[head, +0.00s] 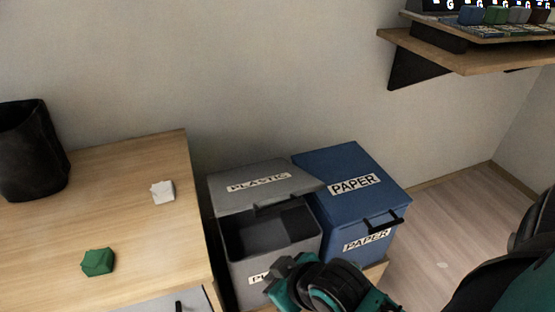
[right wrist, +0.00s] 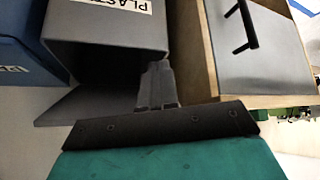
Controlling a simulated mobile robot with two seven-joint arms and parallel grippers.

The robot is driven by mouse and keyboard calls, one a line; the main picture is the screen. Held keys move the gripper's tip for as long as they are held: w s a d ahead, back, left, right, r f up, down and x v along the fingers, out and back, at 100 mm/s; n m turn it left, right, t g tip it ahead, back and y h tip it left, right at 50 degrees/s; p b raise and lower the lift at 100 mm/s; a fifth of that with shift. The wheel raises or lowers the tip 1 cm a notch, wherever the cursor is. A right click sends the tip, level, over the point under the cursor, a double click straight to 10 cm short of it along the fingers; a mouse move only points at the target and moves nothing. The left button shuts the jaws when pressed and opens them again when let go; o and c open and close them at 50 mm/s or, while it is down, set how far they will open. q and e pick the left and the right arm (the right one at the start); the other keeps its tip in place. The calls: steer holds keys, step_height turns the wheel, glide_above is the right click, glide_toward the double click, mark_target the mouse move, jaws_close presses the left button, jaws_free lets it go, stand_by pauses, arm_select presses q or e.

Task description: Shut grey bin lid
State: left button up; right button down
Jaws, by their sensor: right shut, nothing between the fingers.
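The grey bin (head: 271,259), labelled PLASTIC, stands between the wooden cabinet and a blue bin. Its grey lid (head: 262,187) is open, tilted up at the back, and the dark inside of the bin shows in front of it. My right gripper (head: 284,268) is at the front of the grey bin, covering part of its front label. In the right wrist view, the shut, empty fingers (right wrist: 157,84) point towards the bin's side, near the cabinet. The grey bin (right wrist: 115,28) and its lid (right wrist: 95,104) show there upside down. I cannot tell whether the fingers touch the bin. My left gripper is out of view.
The blue PAPER bin (head: 350,190) stands closed at the right, with a black handle. The wooden cabinet (head: 120,205) at the left holds a black container (head: 32,150), a white crumpled piece (head: 162,191) and a green one (head: 98,262). A wall shelf (head: 470,50) hangs upper right. Floor at right looks clear.

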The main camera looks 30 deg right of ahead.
steer(key=w+r+n+t+p, duration=0.4)
steer(key=w+r, duration=0.4)
steer(key=r, duration=0.4)
steer(key=w+r+n+t+p, duration=0.25)
steer(key=w+r+t, duration=0.4)
steer(key=r, duration=0.65)
steer(key=w+a+r+n+t+y, duration=0.2)
steer(key=w+a+r+n+y, duration=0.1)
steer(key=a+r+n+y, duration=0.75)
steer(key=s+a+n+g+y, duration=0.4)
steer(key=n+g+y, duration=0.55)
steer(key=n, duration=0.85)
steer(key=d+f+n+g+h, duration=0.4)
steer(key=f+n+g+h, duration=0.6)
steer(key=f+n+g, duration=0.15)
steer(key=d+f+n+g+h, duration=0.1)
steer(key=d+n+g+h, duration=0.1)
steer(key=d+h, duration=1.35)
steer(key=s+d+f+y, duration=0.1)
steer(key=f+y, duration=0.1)
steer(key=f, duration=0.4)
steer(key=s+d+f+y+b, duration=0.1)
steer(key=d+f+y, duration=0.1)
steer(key=f, duration=0.5)
steer(key=shift+f+y, duration=0.3)
steer(key=shift+y, duration=0.05)
